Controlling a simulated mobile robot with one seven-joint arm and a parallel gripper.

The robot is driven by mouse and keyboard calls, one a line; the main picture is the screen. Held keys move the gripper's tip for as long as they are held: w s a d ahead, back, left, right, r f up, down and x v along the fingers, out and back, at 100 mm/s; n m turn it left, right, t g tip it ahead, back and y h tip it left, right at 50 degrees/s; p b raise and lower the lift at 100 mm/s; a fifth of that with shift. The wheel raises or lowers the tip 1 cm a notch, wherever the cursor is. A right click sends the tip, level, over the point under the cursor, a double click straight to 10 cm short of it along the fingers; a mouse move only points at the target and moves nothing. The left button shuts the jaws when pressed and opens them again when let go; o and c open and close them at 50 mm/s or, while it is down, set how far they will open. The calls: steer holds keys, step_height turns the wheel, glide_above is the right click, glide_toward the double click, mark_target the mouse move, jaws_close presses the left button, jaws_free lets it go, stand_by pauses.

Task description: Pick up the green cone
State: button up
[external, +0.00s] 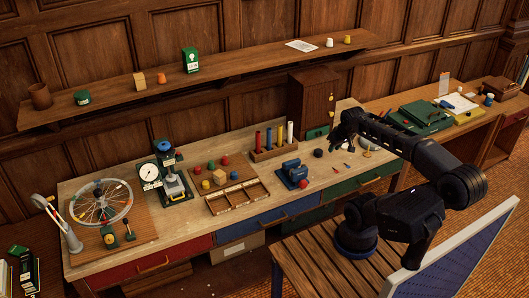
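I cannot make out a green cone for certain in the external view; the small pieces near my gripper are too small to tell apart.
A blue vise-like tool (292,172), a divided wooden tray (238,199) and a rack of coloured rods (273,152) stand left of my gripper. A spoked wheel (101,203) is at the far left. A shelf (225,77) runs above the bench.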

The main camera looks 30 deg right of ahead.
steer(key=o, duration=0.8)
steer(key=shift+w, duration=0.1)
steer(key=w+a+r+m, duration=0.1)
steer(key=w+a+r, duration=0.1)
steer(key=w, duration=0.6)
steer(key=w+a+r+m, duration=0.1)
steer(key=w+a, duration=0.2)
steer(key=w, duration=0.4)
steer(key=m+h, duration=0.2)
steer(key=m, duration=0.2)
glide_above(210, 164)
steer(key=s+a, duration=0.2)
steer(key=s, duration=0.2)
step_height(210, 164, down, 23)
steer(key=shift+g, duration=0.4)
steer(key=shift+w+d+x, duration=0.1)
steer(key=shift+x, duration=2.65)
steer(key=shift+w+d+x, duration=0.1)
steer(key=shift+x, duration=2.65)
